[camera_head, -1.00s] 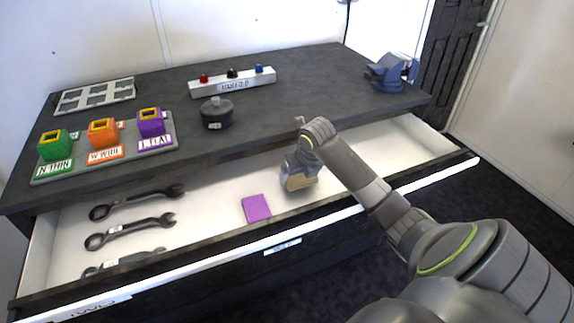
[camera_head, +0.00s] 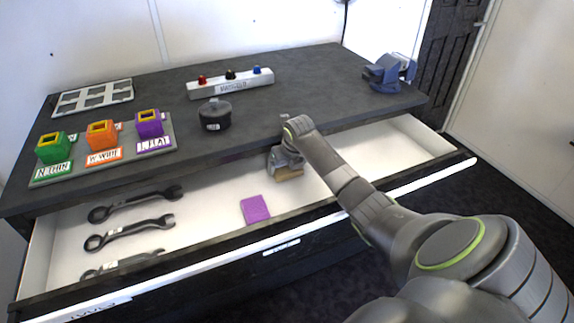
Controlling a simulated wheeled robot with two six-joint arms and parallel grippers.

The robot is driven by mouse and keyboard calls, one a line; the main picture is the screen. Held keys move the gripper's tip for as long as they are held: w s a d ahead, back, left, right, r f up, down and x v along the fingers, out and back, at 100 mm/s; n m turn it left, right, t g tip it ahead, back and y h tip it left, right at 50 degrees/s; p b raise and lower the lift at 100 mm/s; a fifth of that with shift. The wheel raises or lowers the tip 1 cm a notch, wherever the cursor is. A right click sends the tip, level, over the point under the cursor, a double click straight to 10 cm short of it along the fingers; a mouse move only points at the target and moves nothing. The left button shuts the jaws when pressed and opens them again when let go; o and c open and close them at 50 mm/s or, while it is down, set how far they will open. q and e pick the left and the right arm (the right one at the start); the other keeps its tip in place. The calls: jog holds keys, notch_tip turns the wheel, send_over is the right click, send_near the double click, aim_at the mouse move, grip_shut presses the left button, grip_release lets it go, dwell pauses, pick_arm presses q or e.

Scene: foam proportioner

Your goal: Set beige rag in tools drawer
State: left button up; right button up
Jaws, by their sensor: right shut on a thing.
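The beige rag (camera_head: 288,174) is a small tan piece low inside the open drawer (camera_head: 405,142), right of a purple piece. My right gripper (camera_head: 284,166) is shut on it, reaching down into the drawer near its back edge. The arm hides part of the drawer, and I cannot tell whether the rag touches the drawer floor. My left gripper is out of view.
A purple cloth-like square (camera_head: 255,209) and several dark wrenches (camera_head: 130,231) lie in the drawer. The tabletop (camera_head: 310,83) overhangs its back. On top are a black round pot (camera_head: 215,114), coloured blocks (camera_head: 102,135) and a blue vise (camera_head: 388,74). The drawer's right end is clear.

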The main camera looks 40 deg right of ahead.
jog(key=shift+f, duration=0.1)
jog(key=o, duration=0.8)
jog(key=v, duration=1.2)
jog(key=shift+s, duration=0.1)
